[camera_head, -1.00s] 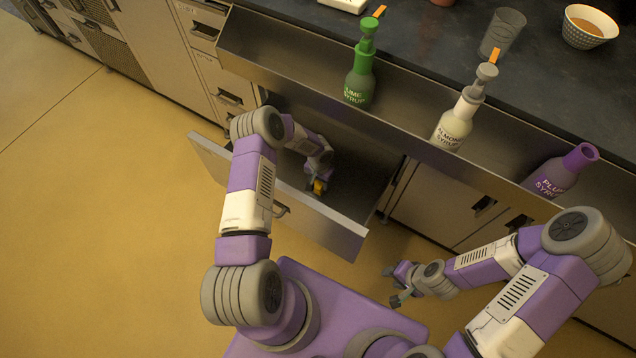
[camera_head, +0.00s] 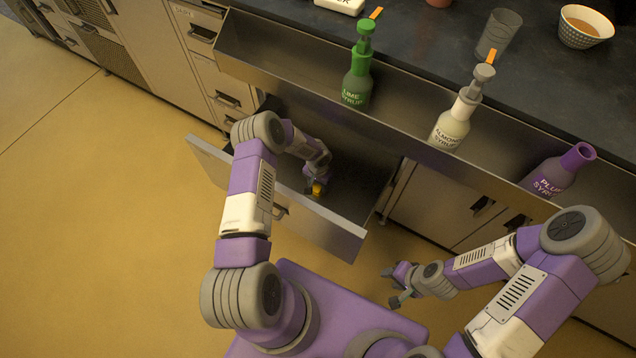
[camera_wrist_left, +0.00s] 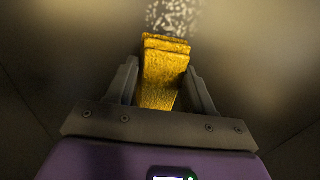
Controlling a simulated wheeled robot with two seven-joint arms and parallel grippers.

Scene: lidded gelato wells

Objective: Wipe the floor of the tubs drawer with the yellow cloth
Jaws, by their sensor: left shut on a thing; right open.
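The tubs drawer (camera_head: 345,232) is pulled open below the counter, with its dark floor (camera_head: 350,190) partly hidden by my left arm. My left gripper (camera_head: 316,190) is down inside the drawer, near its front panel. It is shut on the folded yellow cloth (camera_head: 318,188). In the left wrist view the cloth (camera_wrist_left: 163,70) stands out between the two fingers (camera_wrist_left: 160,85), and a pale speckled patch (camera_wrist_left: 172,17) shows just beyond it. I cannot tell whether the cloth touches the floor. My right gripper (camera_head: 392,286) is open and empty, outside the drawer at the right.
A steel rail (camera_head: 300,70) above the drawer holds a green lime syrup bottle (camera_head: 357,82), an almond syrup bottle (camera_head: 455,120) and a purple plum syrup bottle (camera_head: 558,172). A glass (camera_head: 498,35) and a patterned bowl (camera_head: 583,28) stand on the dark counter. The yellow floor at left is clear.

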